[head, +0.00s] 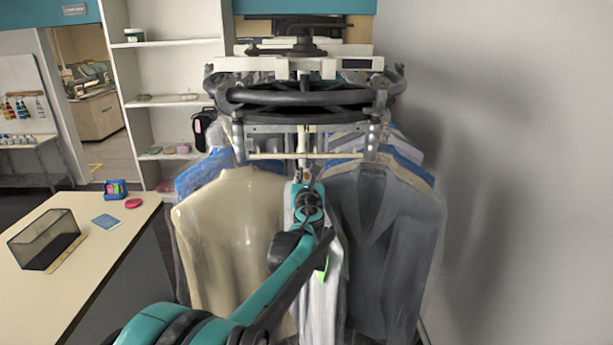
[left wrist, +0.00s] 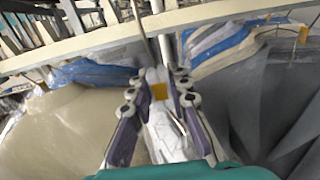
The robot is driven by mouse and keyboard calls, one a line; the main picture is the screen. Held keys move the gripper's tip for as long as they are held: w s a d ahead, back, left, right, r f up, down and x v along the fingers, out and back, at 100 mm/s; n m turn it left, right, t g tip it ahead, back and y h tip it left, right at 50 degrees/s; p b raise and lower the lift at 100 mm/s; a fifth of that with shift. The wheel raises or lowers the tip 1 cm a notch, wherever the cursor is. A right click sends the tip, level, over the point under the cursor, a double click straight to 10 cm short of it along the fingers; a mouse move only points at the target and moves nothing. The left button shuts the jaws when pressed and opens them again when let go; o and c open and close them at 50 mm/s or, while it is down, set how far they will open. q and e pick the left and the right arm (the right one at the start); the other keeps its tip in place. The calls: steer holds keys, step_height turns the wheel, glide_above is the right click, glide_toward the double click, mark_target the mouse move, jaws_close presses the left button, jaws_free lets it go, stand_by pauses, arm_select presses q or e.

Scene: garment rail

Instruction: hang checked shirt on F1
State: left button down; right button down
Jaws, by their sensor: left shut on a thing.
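My left gripper (head: 306,182) is at the middle of the rail front, between a beige garment and a dark grey one. In the left wrist view its fingers (left wrist: 158,85) are closed around the top of a pale garment (left wrist: 168,132) with an orange-yellow tag (left wrist: 159,91). Below my arm in the head view a pale grey-white garment (head: 318,300) hangs down; I take it for the checked shirt, though I cannot make out checks. The fingers hide its hanger. The garment rail (head: 300,98) is above. I cannot read an F1 label. My right gripper is not in view.
The beige garment (head: 235,240) and dark grey garment (head: 385,250) hang close on either side, with blue ones behind. A pale rail bar (left wrist: 125,42) crosses just above the fingers. A table (head: 60,285) with a mesh tray (head: 43,240) stands left; a wall (head: 530,180) is right.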

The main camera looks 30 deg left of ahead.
arm_select(q)
steer(key=shift+f+b, duration=1.05)
steer(key=shift+f, duration=0.3)
steer(key=c, duration=1.3)
jaws_free()
steer(key=shift+c, duration=0.2)
steer(key=v, duration=1.2)
steer(key=shift+o, duration=1.1)
steer(key=shift+s, duration=0.1)
